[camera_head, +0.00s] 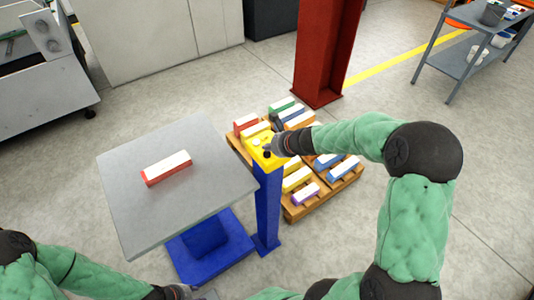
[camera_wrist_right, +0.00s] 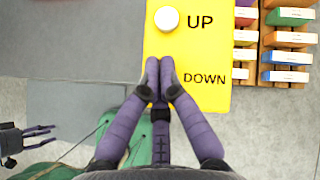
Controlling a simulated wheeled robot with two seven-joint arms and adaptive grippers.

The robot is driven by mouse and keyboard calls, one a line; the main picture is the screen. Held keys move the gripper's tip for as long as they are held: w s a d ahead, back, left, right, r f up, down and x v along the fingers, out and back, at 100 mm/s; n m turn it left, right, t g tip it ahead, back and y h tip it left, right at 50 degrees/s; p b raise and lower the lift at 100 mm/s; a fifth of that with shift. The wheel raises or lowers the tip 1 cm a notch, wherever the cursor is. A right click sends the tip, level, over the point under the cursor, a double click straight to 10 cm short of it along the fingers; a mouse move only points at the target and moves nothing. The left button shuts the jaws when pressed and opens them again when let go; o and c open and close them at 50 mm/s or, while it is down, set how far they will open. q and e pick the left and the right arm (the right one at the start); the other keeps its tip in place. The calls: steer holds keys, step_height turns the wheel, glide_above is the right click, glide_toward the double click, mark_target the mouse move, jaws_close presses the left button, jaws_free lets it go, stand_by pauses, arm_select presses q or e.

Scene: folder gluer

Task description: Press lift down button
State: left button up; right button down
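The yellow control box (camera_head: 255,140) tops a blue post (camera_head: 267,205) beside the lift table. In the right wrist view its yellow face (camera_wrist_right: 215,50) carries a white round button (camera_wrist_right: 167,18) by the word UP, and the word DOWN (camera_wrist_right: 205,78) lower down. My right gripper (camera_wrist_right: 159,62) is shut and empty, its fingertips over the panel left of DOWN. The button beside DOWN is hidden behind the fingers; I cannot tell whether they touch it. In the head view the right gripper (camera_head: 272,148) is at the box. My left gripper (camera_wrist_right: 45,136) is open and empty, away from the panel.
The grey lift table (camera_head: 125,205) holds a red and white box (camera_head: 166,168). A wooden pallet (camera_head: 298,211) with several colored boxes stands just behind the post. A red column (camera_head: 320,50) rises behind it. Open floor lies to the right.

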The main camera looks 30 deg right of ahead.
steer(key=shift+f, duration=0.15)
stand_by(0.7)
steer(key=shift+f+b, duration=0.3)
steer(key=shift+b, duration=0.1)
